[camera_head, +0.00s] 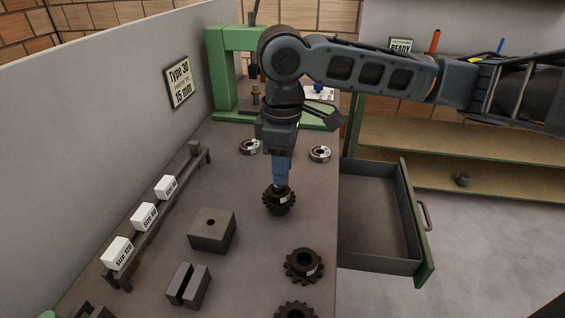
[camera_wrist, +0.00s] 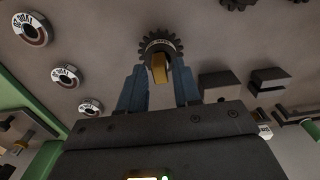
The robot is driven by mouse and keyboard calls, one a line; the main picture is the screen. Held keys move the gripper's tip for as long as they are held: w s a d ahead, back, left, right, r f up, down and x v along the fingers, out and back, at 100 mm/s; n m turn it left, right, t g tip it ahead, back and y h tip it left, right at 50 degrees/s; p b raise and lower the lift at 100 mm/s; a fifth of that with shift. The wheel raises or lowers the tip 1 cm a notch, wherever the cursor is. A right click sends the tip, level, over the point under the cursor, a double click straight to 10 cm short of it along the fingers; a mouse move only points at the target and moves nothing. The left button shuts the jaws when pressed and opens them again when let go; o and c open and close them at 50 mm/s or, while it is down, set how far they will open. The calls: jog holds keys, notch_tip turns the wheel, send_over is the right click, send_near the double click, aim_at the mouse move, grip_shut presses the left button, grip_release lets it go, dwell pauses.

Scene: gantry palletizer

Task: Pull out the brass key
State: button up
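The brass key (camera_wrist: 160,70) shows as a brass-coloured bar at the hub of a black gear (camera_wrist: 160,42) in the wrist view. In the head view the same gear (camera_head: 279,201) lies on the bench, and my gripper (camera_head: 281,184) points straight down over it, hiding the key. In the wrist view the two blue fingers of my gripper (camera_wrist: 159,72) stand on either side of the key. A narrow gap seems to show beside it, so they look open around it. Contact is hard to judge.
A drawer (camera_head: 376,215) stands open on the right. Another gear (camera_head: 303,265), a holed block (camera_head: 212,230) and a slotted block (camera_head: 188,286) lie nearer. A rack (camera_head: 150,227) with size labels runs along the left. A green press (camera_head: 224,75) and two rings (camera_head: 319,154) are behind.

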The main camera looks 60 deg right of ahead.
grip_shut()
jog(key=shift+r, duration=0.1)
jog(key=shift+r+p, duration=2.85)
jog(key=shift+r, duration=0.2)
jog(key=shift+r, duration=0.1)
notch_tip(320, 180, up, 8)
